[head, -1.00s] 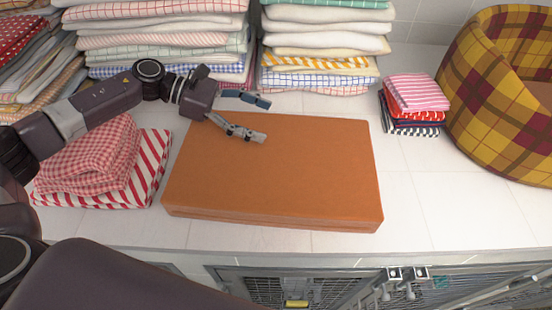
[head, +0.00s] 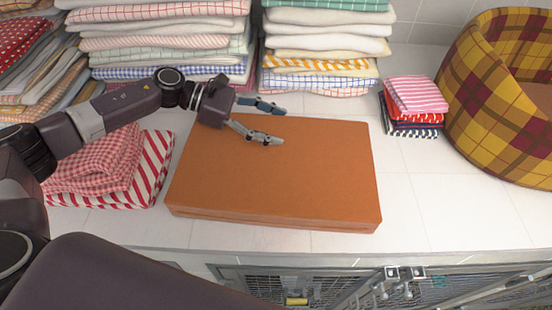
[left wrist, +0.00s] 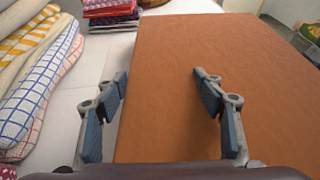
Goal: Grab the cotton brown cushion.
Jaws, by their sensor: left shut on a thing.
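The brown cushion (head: 290,180) is a flat, thick orange-brown rectangle lying on the white tiled counter. It fills the middle and right of the left wrist view (left wrist: 225,50). My left gripper (head: 281,125) is at its far edge, left of that edge's middle. In the left wrist view the fingers (left wrist: 160,75) stand apart with the cushion's long edge between them, one finger beside the cushion and one over its top. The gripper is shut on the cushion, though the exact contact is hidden. My right gripper is not in view.
Tall stacks of folded towels (head: 160,42) stand behind the cushion. Red-checked and striped towels (head: 100,165) lie at its left. A small towel pile (head: 412,108) and a plaid basket (head: 490,115) are at the right. Wire kennel doors (head: 330,285) lie below the counter's front edge.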

